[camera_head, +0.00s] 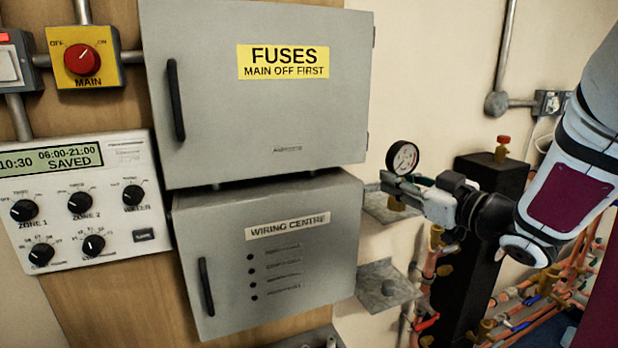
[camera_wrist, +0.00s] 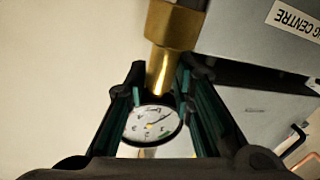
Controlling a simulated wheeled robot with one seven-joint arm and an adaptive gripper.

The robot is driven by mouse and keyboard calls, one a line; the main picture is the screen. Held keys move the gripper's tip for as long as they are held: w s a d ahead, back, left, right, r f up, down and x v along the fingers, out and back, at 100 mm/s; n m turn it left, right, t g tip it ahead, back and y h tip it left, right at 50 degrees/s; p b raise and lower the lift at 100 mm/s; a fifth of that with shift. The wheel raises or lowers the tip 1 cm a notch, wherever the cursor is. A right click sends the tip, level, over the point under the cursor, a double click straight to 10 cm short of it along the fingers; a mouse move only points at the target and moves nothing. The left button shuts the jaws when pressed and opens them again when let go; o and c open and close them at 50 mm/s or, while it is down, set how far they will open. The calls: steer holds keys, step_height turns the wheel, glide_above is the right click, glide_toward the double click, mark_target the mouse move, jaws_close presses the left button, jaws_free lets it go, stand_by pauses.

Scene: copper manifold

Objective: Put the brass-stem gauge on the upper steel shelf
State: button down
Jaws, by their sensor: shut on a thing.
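The gauge (camera_head: 402,157) has a round white dial with a black rim and a brass stem. My gripper (camera_head: 392,183) is shut on it, with the dial above the fingers and the brass stem below them. In the wrist view the brass stem (camera_wrist: 172,35) and the dial (camera_wrist: 152,122) show between the two fingers (camera_wrist: 160,82). The upper steel shelf (camera_head: 378,212) is a grey plate on the wall, right of the grey boxes. The gauge appears over it in the head view; whether the stem touches it I cannot tell. My gripper hides part of the shelf.
A lower steel shelf (camera_head: 402,291) with a small round grey item sits below. The fuses box (camera_head: 260,120) and wiring centre box (camera_head: 330,270) stand close left. A black column (camera_head: 490,180) with a red-topped brass fitting and copper pipes (camera_head: 530,310) are at right.

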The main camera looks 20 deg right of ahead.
steer(key=w+d, duration=0.1)
steer(key=w, duration=0.1)
steer(key=w+d, duration=0.1)
steer(key=w, duration=0.2)
steer(key=w+d, duration=0.1)
steer(key=w, duration=0.2)
steer(key=shift+f, duration=0.35)
steer(key=shift+w+f+b, duration=0.15)
steer(key=shift+f+b, duration=0.05)
steer(key=shift+f, duration=0.7)
steer(key=shift+w+f+b, duration=0.15)
steer(key=shift+f, duration=0.7)
steer(key=shift+f, duration=0.2)
steer(key=c, duration=1.4)
jaws_free()
